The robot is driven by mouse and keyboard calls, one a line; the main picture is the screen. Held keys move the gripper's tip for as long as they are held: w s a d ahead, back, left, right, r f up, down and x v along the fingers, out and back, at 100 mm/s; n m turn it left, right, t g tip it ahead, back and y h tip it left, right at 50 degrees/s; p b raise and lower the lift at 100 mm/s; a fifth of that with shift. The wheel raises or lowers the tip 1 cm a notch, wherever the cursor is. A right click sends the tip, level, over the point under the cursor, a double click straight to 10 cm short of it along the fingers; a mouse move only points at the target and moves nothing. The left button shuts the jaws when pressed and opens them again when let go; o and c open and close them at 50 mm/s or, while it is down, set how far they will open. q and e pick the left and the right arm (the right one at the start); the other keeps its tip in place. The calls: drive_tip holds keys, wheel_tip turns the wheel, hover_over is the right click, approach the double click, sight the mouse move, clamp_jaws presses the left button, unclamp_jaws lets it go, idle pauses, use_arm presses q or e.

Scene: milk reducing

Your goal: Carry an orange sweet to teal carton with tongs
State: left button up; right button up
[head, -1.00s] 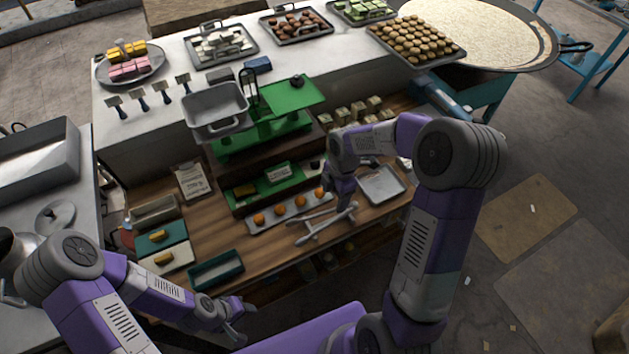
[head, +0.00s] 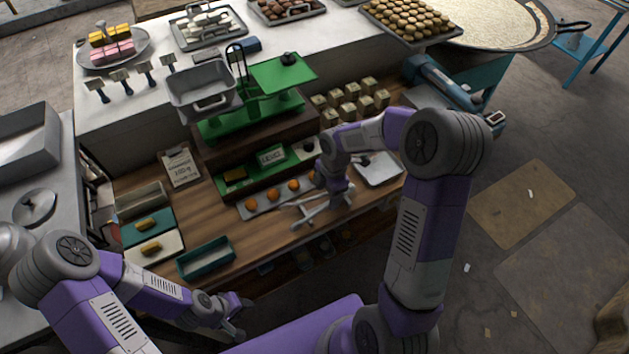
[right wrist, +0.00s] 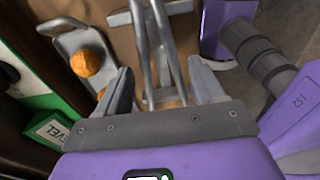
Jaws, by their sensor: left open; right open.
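Several orange sweets (head: 273,194) sit in a row on a grey tray (head: 246,214); one sweet (right wrist: 85,62) shows left of the fingers in the right wrist view. Metal tongs (head: 299,222) lie on the wooden counter in front of the tray. My right gripper (head: 338,203) is open over the tongs. In the right wrist view the tongs' arms (right wrist: 160,45) run between its open fingers (right wrist: 163,88); whether they touch cannot be told. The teal carton (head: 206,259) stands at the counter's front edge, left of the tongs. My left gripper (head: 238,318) is open and empty in front of the counter.
A green scale (head: 222,126) with a metal pan stands behind the tray. A square metal dish (head: 383,170) lies right of my right gripper. Wooden counter is bare between carton and tray.

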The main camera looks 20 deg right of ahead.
drive_tip(key=shift+a+f+b, duration=0.1)
drive_tip(key=shift+f+b, duration=0.3)
drive_tip(key=shift+f, duration=0.55)
drive_tip(key=shift+c, duration=0.3)
drive_tip(key=c, duration=0.6)
drive_tip(key=shift+c, duration=0.2)
drive_tip(key=shift+r, duration=0.15)
wheel_tip(320, 180, up, 12)
drive_tip(key=p, duration=0.9)
drive_tip(key=shift+p, duration=0.3)
